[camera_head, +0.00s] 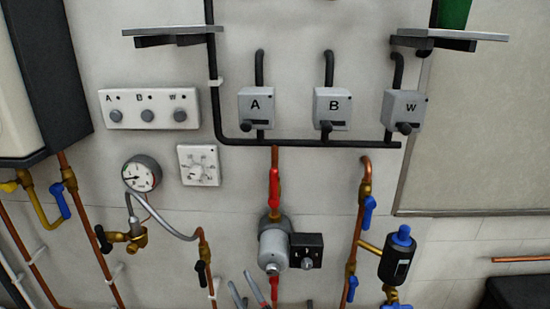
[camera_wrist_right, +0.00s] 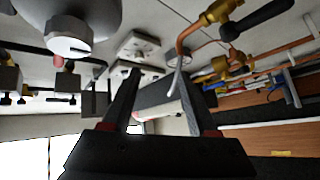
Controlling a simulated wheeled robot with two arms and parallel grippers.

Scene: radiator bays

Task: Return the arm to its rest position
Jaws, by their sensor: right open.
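My right gripper (camera_head: 243,286) shows at the bottom edge of the head view, only by what look like its two finger ends, left of the grey cylindrical unit (camera_head: 273,247). In the right wrist view the right gripper (camera_wrist_right: 157,76) has two dark fingers with red patches near their bases. The fingers stand apart, and nothing is seen gripped. The rest of the right arm is hidden below the head view. My left gripper is in neither view.
The wall carries switch boxes A (camera_head: 256,104), B (camera_head: 332,107) and W (camera_head: 403,108), a button panel (camera_head: 150,108), a gauge (camera_head: 142,174) and a dial plate (camera_head: 199,165). Shelves jut out above.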

